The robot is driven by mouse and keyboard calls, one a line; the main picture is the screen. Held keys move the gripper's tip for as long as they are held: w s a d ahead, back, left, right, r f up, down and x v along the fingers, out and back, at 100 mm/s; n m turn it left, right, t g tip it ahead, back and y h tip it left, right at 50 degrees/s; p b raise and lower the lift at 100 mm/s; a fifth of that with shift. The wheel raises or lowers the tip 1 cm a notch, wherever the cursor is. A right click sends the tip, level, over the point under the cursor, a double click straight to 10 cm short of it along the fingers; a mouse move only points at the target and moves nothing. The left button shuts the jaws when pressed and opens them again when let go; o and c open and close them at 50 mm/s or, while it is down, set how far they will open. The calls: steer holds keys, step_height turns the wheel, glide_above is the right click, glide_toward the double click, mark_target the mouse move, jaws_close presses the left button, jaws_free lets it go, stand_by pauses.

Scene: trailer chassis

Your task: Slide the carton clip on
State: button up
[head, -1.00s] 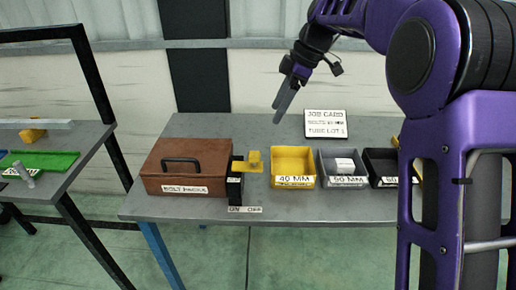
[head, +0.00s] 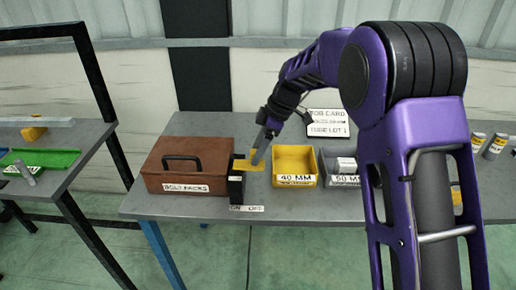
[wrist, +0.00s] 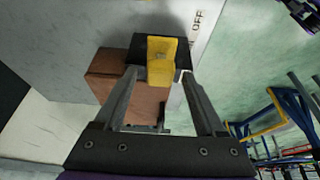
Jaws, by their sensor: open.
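The carton clip appears to be the yellow piece (head: 247,165) with a raised block, on a black stand (head: 236,188) beside the brown box. A small ON/OFF label (head: 247,209) lies at the stand's foot; ON is on the left and OFF on the right. My gripper (head: 257,154) is just above the clip's right end in the head view. In the wrist view, my open gripper (wrist: 160,78) has its fingers on either side of the yellow clip (wrist: 160,58), with nothing held. Whether the fingers touch it I cannot tell.
The brown bolt-packs box (head: 188,165) with a black handle stands close left of the stand. A yellow 40 MM bin (head: 296,181) and a grey bin (head: 340,181) stand to the right. A job card (head: 328,123) stands behind. A side table (head: 65,145) is at left.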

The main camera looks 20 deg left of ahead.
jaws_close()
stand_by(0.3)
stand_by(1.1)
